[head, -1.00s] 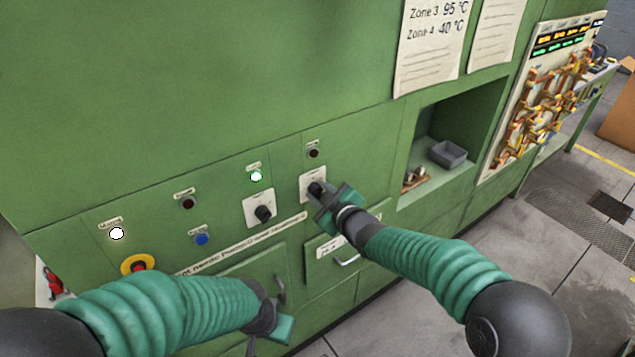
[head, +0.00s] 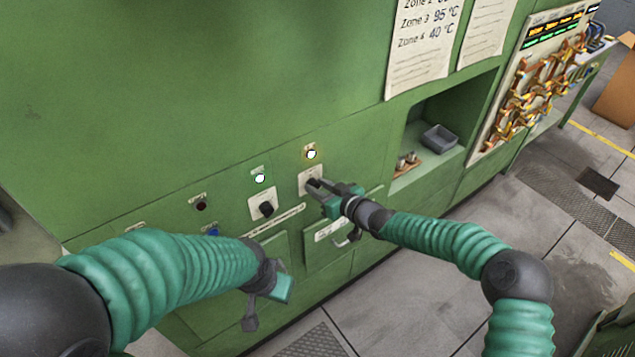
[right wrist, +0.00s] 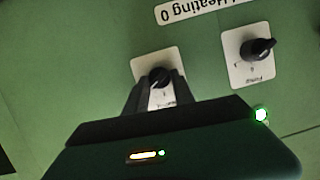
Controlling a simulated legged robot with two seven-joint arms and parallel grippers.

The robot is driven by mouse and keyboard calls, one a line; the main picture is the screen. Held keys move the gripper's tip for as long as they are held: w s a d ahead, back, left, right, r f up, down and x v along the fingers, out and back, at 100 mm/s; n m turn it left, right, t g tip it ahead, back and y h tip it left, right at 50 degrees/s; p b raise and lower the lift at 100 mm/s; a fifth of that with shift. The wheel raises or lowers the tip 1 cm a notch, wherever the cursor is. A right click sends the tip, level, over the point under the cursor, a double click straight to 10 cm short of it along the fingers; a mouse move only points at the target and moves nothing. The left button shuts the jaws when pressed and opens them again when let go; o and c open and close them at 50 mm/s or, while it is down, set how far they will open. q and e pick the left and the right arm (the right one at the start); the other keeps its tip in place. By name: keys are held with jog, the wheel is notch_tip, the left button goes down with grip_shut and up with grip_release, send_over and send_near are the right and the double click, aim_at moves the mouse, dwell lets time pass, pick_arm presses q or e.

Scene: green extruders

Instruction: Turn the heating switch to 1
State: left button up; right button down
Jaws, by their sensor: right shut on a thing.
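The heating switch is a black rotary knob on a white plate (head: 307,178) on the green panel. My right gripper (head: 316,185) has its fingers on it, one on each side, and is shut on the knob. In the right wrist view the knob (right wrist: 158,76) sits between the dark fingertips. Its plate's markings are mostly hidden there, so I cannot read its position. The lamp (head: 311,154) above it is lit. My left gripper (head: 252,318) hangs in front of the lower panel, apart from the switches; its opening cannot be made out.
A second black switch (head: 266,208), labelled Pump in the wrist view, is left of the held one, with a lit lamp (head: 260,177) above. A drawer handle (head: 352,237) is just below my right gripper. A recess with a grey box (head: 439,139) is to the right.

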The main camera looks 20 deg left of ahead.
jog(key=shift+s+d+f, duration=0.1)
jog(key=shift+s+f, duration=0.05)
jog(key=shift+f, duration=0.35)
jog(key=c, duration=1.4)
grip_release()
jog(key=shift+c, duration=0.2)
jog(key=o, duration=0.4)
jog(key=shift+r, duration=0.15)
jog(key=shift+c, duration=0.2)
jog(key=shift+r, duration=0.1)
jog(key=b+v, duration=0.2)
jog(key=v, duration=1.4)
jog(key=shift+d+b, duration=0.4)
jog(key=shift+d, duration=0.05)
jog(key=shift+a+r, duration=0.1)
jog(key=shift+a, duration=0.05)
